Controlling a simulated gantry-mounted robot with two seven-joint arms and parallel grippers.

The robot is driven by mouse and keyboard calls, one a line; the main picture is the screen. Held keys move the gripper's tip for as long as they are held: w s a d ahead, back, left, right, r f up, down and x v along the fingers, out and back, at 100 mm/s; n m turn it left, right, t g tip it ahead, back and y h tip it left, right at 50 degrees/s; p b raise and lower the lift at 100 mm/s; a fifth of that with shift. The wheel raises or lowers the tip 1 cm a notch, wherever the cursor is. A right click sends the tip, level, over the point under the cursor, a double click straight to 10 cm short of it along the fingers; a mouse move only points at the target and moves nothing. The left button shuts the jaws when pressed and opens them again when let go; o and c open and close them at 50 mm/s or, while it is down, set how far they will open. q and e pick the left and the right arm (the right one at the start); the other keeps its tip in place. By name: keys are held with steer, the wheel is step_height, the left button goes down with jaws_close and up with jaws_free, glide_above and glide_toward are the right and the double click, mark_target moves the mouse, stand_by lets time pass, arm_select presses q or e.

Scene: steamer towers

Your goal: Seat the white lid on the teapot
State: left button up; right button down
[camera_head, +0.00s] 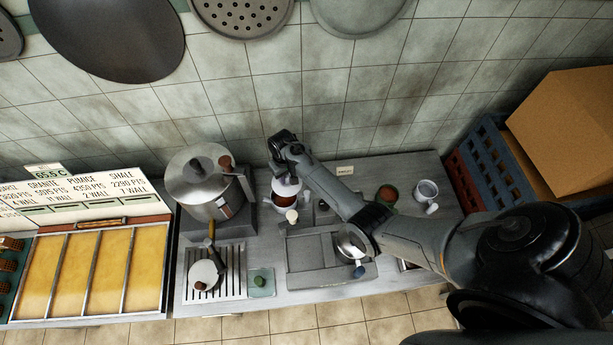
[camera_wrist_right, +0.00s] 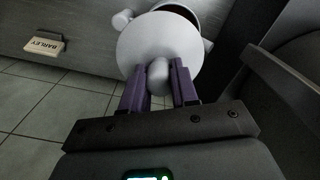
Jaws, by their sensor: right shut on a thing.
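The white lid (camera_wrist_right: 160,45) is round, with a pale knob (camera_wrist_right: 158,76) between the purple fingers of my right gripper (camera_wrist_right: 158,88). In the head view the lid (camera_head: 287,188) is over the teapot, below my right gripper (camera_head: 285,175). The white teapot (camera_head: 285,201) holds reddish-brown contents, which show beside the lid. In the right wrist view part of the teapot's rim and dark opening (camera_wrist_right: 182,10) shows beyond the lid. The lid partly hides the opening. I cannot tell whether the lid touches the rim. My left gripper is not in view.
A steel pot (camera_head: 197,176) stands left of the teapot. A slatted tray (camera_head: 233,292) with a white vessel (camera_head: 204,274) is in front of it. A steel pitcher (camera_head: 352,243), green-rimmed cup (camera_head: 387,195) and white mug (camera_head: 426,191) are to the right. The tiled wall is close behind.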

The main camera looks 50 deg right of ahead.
steer(key=shift+w+a+r+n, duration=0.2)
steer(key=shift+a+r, duration=0.15)
steer(key=shift+a, duration=0.15)
steer(key=shift+w+a+r+n, duration=0.1)
steer(key=shift+a+r+n, duration=0.1)
steer(key=shift+a+r, duration=0.25)
steer(key=shift+f, duration=0.1)
steer(key=shift+p, duration=0.45)
steer(key=shift+f+b, duration=1.2)
steer(key=shift+f, duration=0.35)
steer(key=shift+f+b, duration=0.6)
steer(key=shift+f, duration=0.3)
steer(key=shift+f, duration=0.25)
